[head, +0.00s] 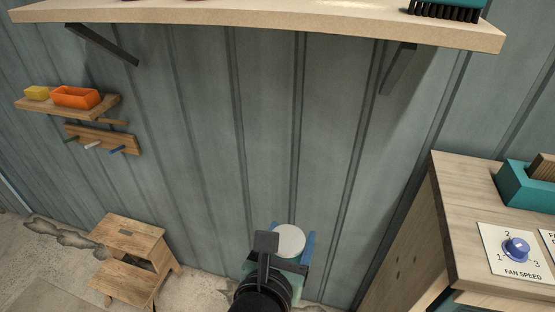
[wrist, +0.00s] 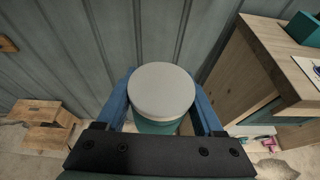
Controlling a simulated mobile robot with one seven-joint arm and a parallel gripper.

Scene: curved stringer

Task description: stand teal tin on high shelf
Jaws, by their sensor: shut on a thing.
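The teal tin (wrist: 158,127) has a pale round lid (wrist: 161,90) and stands upright between the two blue fingers of my gripper (wrist: 165,112). The fingers are shut on its sides. In the head view my gripper (head: 289,250) is low in front of the wall, with the pale lid (head: 289,240) facing up and most of the tin's body hidden. The high shelf (head: 270,15) is a pale wooden board across the top of the head view, far above the tin. Its upper surface is mostly cut off.
A black-bristled brush (head: 445,13) is on the high shelf's right end. Brackets (head: 398,68) hold the shelf from below. A small wall shelf (head: 75,106) with an orange tray is at left, above a step stool (head: 130,250). A wooden cabinet (head: 470,215) stands at right. The wall between is clear.

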